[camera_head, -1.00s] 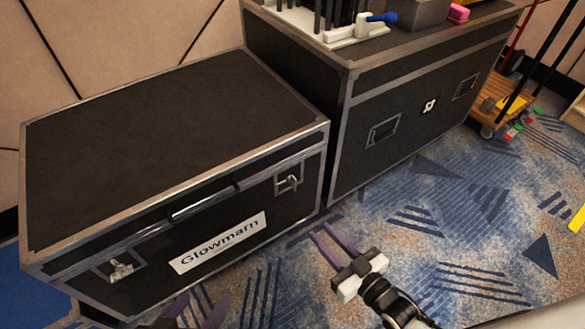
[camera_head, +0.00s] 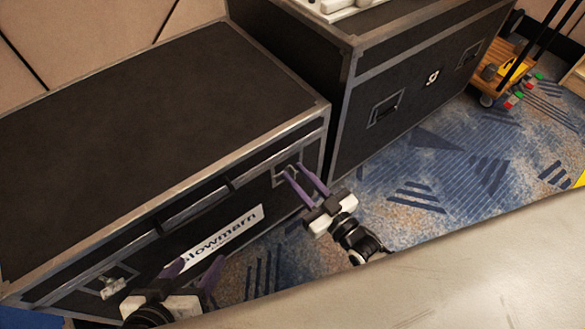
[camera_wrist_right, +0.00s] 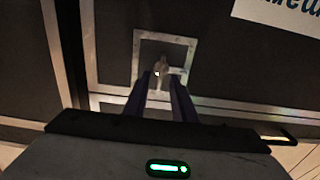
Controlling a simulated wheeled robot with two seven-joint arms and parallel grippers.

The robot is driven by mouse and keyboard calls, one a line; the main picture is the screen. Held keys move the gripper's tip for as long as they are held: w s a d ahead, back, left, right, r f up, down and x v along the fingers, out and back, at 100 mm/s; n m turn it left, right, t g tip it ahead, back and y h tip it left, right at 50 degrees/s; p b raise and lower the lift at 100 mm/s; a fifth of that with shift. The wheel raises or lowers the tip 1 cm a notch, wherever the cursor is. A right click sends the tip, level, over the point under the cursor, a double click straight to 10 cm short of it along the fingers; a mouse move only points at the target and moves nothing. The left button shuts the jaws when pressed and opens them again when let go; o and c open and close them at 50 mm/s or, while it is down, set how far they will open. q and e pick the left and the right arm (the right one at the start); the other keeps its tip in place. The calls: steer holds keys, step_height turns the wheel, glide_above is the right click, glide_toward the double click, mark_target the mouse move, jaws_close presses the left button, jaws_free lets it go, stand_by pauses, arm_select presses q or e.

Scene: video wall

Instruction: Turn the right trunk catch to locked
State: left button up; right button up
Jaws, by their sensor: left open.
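The right trunk catch (camera_head: 279,176) is a metal latch in a square plate at the right end of the black trunk's (camera_head: 150,110) front. My right gripper (camera_head: 294,168) is open, with its purple fingertips at the catch and partly covering it. In the right wrist view the catch's small knob (camera_wrist_right: 161,66) shows just beyond and between the fingertips (camera_wrist_right: 161,80), with a gap between the fingers; contact cannot be told. My left gripper (camera_head: 197,266) is open and empty, low in front of the trunk near the left catch (camera_head: 112,287).
A white label (camera_head: 222,237) is on the trunk front, below a handle (camera_head: 195,208). A taller black case (camera_head: 400,90) stands close at the right. A wooden cart (camera_head: 505,75) is farther back. Blue patterned carpet (camera_head: 410,180) is open to the right; a pale surface (camera_head: 430,270) fills the lower right.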

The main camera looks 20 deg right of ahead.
steer(key=shift+w, duration=0.2)
jaws_close()
